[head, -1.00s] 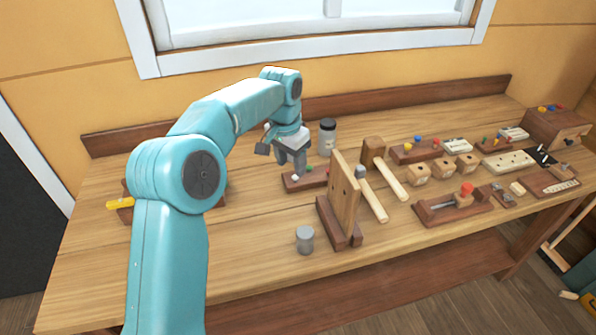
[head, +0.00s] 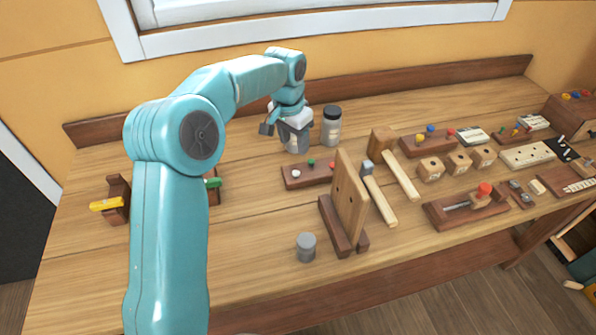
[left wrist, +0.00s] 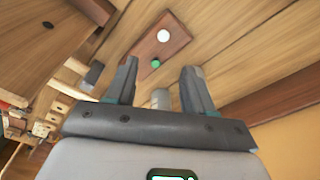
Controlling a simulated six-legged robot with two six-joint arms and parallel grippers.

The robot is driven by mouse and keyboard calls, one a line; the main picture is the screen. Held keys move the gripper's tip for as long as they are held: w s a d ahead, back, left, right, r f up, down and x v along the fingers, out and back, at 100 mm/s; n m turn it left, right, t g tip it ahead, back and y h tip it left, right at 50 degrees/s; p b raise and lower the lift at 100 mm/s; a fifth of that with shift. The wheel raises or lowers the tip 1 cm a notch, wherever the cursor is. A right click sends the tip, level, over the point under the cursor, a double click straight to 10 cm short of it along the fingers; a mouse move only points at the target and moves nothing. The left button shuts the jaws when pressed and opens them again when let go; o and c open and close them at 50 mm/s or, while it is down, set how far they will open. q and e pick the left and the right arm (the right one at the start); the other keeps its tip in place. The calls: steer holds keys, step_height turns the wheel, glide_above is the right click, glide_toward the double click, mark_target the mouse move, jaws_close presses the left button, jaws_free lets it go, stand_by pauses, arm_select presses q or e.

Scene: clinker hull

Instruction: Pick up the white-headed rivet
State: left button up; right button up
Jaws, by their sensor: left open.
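The white-headed rivet (head: 296,173) sits at the left end of a dark wooden block (head: 290,183), beside a green-headed rivet (head: 311,162) and a red-headed one (head: 332,164). My left gripper (head: 297,148) is open and empty; in the head view its fingertips appear just behind the block's left end. In the left wrist view, the open fingers (left wrist: 160,70) point toward the block (left wrist: 176,46). The white head (left wrist: 163,36) lies beyond the fingertips and the green head (left wrist: 155,62) shows between them. The red head cannot be made out there. My right gripper is out of view.
A grey-lidded jar (head: 331,128) stands close to the right of the gripper. A grey cylinder (head: 306,247) stands in front.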

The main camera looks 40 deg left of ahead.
arm_select(q)
glide_above(296, 173)
steer(key=s, duration=0.2)
step_height(296, 173, down, 6)
steer(key=r, duration=0.1)
steer(key=shift+w+d+f+p, duration=0.1)
steer(key=shift+w+f+p, duration=0.1)
steer(key=shift+w+f, duration=0.3)
steer(key=shift+w+d+f+p, duration=0.1)
steer(key=shift+w+f+p, duration=0.1)
steer(key=shift+f, duration=0.75)
steer(key=f, duration=0.1)
steer(key=f+p, duration=0.1)
steer(key=f, duration=0.1)
steer(key=f+p, duration=0.1)
steer(key=shift+w+a+f, duration=0.25)
steer(key=shift+w+a, duration=0.05)
steer(key=shift+a, duration=0.05)
steer(key=shift+w+d+f, duration=0.1)
steer(key=shift+f, duration=0.05)
steer(key=shift+s, duration=0.2)
steer(key=c, duration=0.5)
jaws_close()
steer(key=shift+w, duration=0.1)
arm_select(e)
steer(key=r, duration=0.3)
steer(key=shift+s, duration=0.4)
